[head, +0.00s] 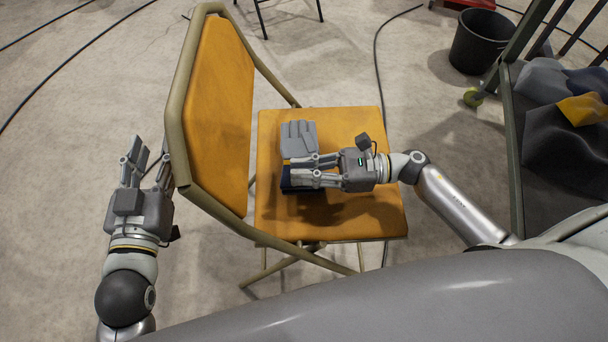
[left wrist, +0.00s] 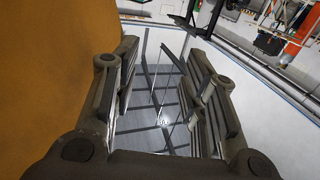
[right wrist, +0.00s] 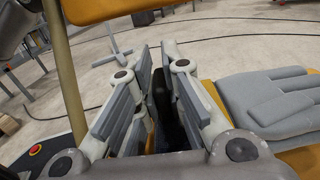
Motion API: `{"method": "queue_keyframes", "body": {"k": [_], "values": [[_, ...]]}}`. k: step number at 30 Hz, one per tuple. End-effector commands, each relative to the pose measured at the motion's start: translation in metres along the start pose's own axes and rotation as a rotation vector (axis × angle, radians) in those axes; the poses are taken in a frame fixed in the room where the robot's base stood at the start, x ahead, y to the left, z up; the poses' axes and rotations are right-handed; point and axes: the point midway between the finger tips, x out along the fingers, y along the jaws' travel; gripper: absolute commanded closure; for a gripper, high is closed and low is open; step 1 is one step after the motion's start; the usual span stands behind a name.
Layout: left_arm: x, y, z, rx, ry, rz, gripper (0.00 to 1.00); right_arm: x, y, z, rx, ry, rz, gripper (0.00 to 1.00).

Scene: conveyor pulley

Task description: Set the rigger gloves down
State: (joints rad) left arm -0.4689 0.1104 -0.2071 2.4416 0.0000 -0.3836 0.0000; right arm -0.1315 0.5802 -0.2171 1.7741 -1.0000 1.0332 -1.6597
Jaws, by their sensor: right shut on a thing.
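The rigger gloves (head: 299,138) are grey with a dark blue cuff and a yellow band. They are over the orange seat of a folding chair (head: 345,222). My right gripper (head: 297,170) is shut on the gloves, at their dark cuff part. In the right wrist view a grey glove (right wrist: 272,100) shows at the right, and dark material (right wrist: 172,125) sits between the fingers. I cannot tell whether the gloves rest on the seat. My left gripper (head: 135,160) is open and empty, left of the chair's backrest. In the left wrist view its fingers (left wrist: 165,95) are apart with nothing between them.
The chair's orange backrest (head: 221,115) stands between my two grippers. A dark bucket (head: 482,42) stands at the upper right. A cart (head: 513,150) with dark and yellow cloths (head: 563,130) is at the right. Black cables (head: 377,60) cross the floor.

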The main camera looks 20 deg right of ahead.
Motion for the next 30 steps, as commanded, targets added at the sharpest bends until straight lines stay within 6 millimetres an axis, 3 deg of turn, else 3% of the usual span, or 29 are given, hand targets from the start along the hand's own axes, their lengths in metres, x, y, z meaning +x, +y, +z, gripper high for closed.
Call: {"method": "queue_keyframes", "body": {"k": [7, 23, 24, 29, 30], "values": [[0.001, 0.004, -0.025, -0.003, 0.143, 0.008, 0.60, 0.000, -0.001, -0.019, -0.002, -0.002, 0.000, 1.00], [0.000, 0.004, -0.034, -0.004, 0.189, 0.009, 0.60, 0.000, -0.001, -0.021, -0.003, -0.002, 0.001, 1.00], [-0.001, 0.004, -0.035, -0.004, 0.196, 0.010, 0.60, 0.000, -0.001, -0.022, -0.001, -0.001, 0.001, 0.89], [0.000, 0.004, -0.035, -0.004, 0.195, 0.010, 0.60, 0.000, -0.001, -0.021, -0.001, -0.001, 0.001, 0.69], [0.000, 0.004, -0.035, -0.004, 0.195, 0.010, 0.60, 0.000, -0.001, -0.021, -0.001, -0.001, 0.001, 0.69]]}}
